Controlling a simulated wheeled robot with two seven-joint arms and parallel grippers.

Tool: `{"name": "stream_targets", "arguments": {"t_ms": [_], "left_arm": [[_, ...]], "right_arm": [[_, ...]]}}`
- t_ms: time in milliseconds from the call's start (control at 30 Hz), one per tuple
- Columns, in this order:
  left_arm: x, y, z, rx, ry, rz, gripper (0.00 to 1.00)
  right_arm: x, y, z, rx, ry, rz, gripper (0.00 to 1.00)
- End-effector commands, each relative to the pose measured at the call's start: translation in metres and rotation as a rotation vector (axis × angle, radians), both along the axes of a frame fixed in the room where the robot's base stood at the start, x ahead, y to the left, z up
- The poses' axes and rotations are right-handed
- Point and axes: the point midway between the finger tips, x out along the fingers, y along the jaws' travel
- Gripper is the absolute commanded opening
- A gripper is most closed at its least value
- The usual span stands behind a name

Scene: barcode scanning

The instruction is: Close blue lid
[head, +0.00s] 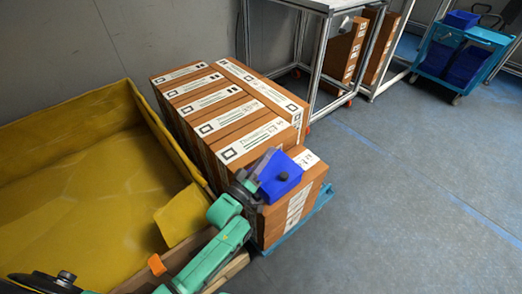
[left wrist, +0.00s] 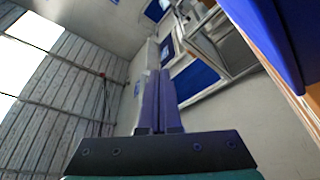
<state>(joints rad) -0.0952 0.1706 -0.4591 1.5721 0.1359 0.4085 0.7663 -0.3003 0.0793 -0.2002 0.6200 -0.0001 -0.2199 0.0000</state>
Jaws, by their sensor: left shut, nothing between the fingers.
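A blue piece (head: 281,176) with a dark knob on it lies at the near end of the stacked cartons in the head view; I cannot tell if it is the blue lid. A blue panel (left wrist: 268,35) fills the upper right corner of the left wrist view, beside a brown edge. My left gripper (head: 262,165) is right against the blue piece's left side in the head view; whether it touches cannot be told. Its two purple fingers (left wrist: 159,95) are shut together with nothing between them. My right gripper is not in view.
Brown cartons (head: 215,105) stand stacked on a blue pallet (head: 318,207). A large open yellow bin (head: 75,125) fills the left. A metal-framed table (head: 318,6) and a blue cart (head: 452,65) stand behind. The grey floor (head: 420,190) on the right is clear.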

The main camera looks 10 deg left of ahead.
Motion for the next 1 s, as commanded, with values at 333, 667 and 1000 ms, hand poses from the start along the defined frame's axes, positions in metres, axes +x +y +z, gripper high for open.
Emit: {"name": "stream_targets", "arguments": {"t_ms": [333,667,1000], "left_arm": [[-0.017,-0.020,-0.023,0.232,-0.192,0.000,0.00],[-0.025,-0.030,-0.036,0.294,-0.242,0.000,0.00],[-0.027,-0.032,-0.039,0.291,-0.242,0.000,0.00]], "right_arm": [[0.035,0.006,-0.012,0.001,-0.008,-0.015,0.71],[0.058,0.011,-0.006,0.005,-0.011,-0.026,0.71],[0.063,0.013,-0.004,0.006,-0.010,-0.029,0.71]]}}
